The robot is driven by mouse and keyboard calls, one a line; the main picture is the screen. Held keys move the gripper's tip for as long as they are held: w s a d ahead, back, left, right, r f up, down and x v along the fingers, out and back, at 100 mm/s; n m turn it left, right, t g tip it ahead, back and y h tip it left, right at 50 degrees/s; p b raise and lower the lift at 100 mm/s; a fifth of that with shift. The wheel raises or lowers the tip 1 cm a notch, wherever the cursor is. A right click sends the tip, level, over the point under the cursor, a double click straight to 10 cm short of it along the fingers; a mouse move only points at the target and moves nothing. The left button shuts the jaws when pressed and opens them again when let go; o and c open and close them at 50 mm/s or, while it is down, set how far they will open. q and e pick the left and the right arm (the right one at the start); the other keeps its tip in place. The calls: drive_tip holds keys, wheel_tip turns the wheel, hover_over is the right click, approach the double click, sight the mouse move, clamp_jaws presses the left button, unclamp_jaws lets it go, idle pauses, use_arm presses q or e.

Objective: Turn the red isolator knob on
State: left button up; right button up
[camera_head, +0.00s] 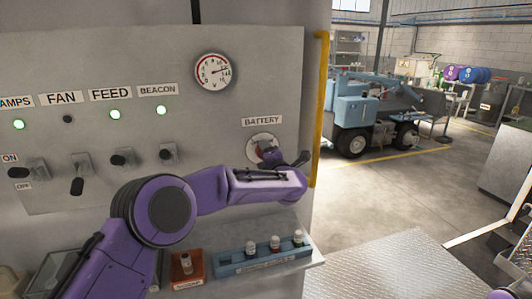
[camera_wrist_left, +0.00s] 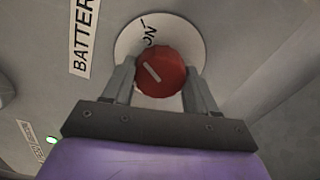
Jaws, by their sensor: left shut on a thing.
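The red isolator knob (camera_wrist_left: 161,73) sits on a round white plate (camera_wrist_left: 183,34) marked "ON", beside the "BATTERY" label (camera_wrist_left: 84,38). In the head view my left gripper (camera_head: 285,158) reaches the white plate (camera_head: 257,140) under the "BATTERY" label (camera_head: 262,121), and the knob is mostly hidden there. My right gripper is out of view.
Toggle switches (camera_head: 77,187) and lit green lamps (camera_head: 114,114) line the panel's left; the FAN lamp (camera_head: 67,119) is dark. A gauge (camera_head: 213,71) is above. A shelf below holds a blue rack (camera_head: 235,264) and an orange block (camera_head: 190,270). A yellow rail (camera_head: 320,110) edges the panel.

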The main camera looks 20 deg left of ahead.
use_arm(q)
drive_tip(key=shift+m+p, duration=0.4)
drive_tip(key=shift+m, duration=0.9)
drive_tip(key=o, duration=1.1)
drive_tip(key=shift+c, duration=0.2)
drive_tip(key=b+v, duration=0.3)
drive_tip(key=v, duration=0.7)
drive_tip(key=shift+s+d+b, duration=0.2)
drive_tip(key=shift+b, duration=0.2)
